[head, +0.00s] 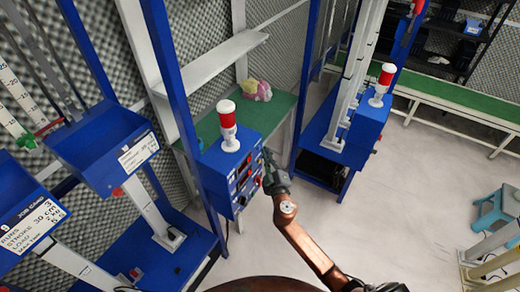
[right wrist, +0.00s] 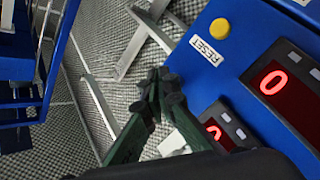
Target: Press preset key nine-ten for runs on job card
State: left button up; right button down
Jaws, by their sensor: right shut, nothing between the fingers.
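The blue control box (head: 226,172) stands in the middle of the head view, with red displays and buttons on its front. My right gripper (head: 268,158) is shut and empty beside that front. In the right wrist view its closed fingertips (right wrist: 160,90) are left of the panel (right wrist: 207,75); contact cannot be told. A red display (right wrist: 272,82) reads 0, with small grey keys beside it. Another display (right wrist: 213,130) is partly hidden. The job card (head: 35,220) at left seems to read runs 3, stroke 30 cm. The key names are not legible. My left gripper is not in view.
A yellow button (right wrist: 220,28) and a RESET label (right wrist: 207,50) are on the panel. A red-and-white beacon (head: 228,125) stands on the box. A second blue machine (head: 355,130) stands to the right. A blue stool (head: 495,208) is far right; the floor between is clear.

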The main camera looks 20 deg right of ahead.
jog(key=shift+w+a, duration=0.35)
jog(key=shift+w, duration=0.15)
dwell(0.8)
dwell(0.4)
jog(key=shift+s+d, duration=0.5)
jog(key=shift+s, duration=0.2)
jog(key=shift+s+d+b, duration=0.15)
jog(key=shift+s+d, duration=0.65)
jog(key=shift+s, duration=0.2)
jog(key=shift+s+d+b, duration=0.15)
jog(key=shift+s+d, duration=0.6)
jog(key=shift+s, duration=0.25)
